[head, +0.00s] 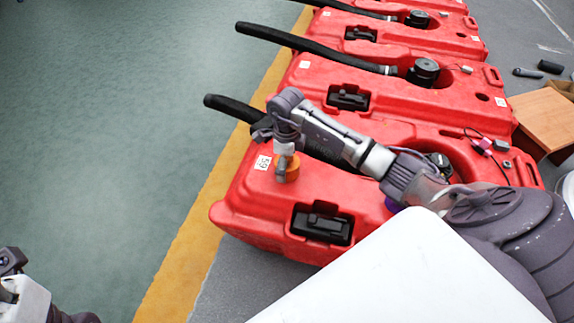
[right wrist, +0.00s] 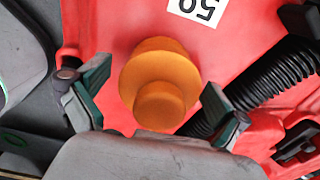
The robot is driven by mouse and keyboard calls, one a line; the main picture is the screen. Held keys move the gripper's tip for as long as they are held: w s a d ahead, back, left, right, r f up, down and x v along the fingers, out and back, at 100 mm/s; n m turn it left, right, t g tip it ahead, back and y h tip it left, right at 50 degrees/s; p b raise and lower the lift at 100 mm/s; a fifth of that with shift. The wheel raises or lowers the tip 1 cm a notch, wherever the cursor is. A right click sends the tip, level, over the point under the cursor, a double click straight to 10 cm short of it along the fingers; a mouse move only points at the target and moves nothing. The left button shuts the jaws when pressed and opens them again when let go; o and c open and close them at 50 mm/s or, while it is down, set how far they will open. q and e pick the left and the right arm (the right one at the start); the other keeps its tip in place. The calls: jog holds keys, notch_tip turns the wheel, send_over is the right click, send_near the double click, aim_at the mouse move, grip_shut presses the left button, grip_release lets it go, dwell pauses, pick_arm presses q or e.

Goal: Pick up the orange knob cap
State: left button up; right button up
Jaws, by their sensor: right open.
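The orange knob cap (head: 293,169) is on the top of the nearest red tank (head: 255,208), beside a white number label. In the right wrist view the cap (right wrist: 160,75) shows as a wide round base with a smaller round knob. My right gripper (head: 284,168) points down at the cap and partly hides it in the head view. Its fingers are open, one on each side of the cap in the right wrist view, with visible gaps. Their exact height over the cap cannot be told. My left gripper (head: 10,268) shows only in part at the lower left edge.
A black ribbed hose (right wrist: 265,85) lies close to one finger. Several more red tanks (head: 400,85) with black hoses and caps stand in a row behind. A black latch recess (head: 322,224) is in the near tank. A yellow floor stripe (head: 190,250) borders open green floor.

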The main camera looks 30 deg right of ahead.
jog(key=shift+c, duration=0.2)
jog(key=c, duration=1.1)
jog(key=shift+r, duration=0.1)
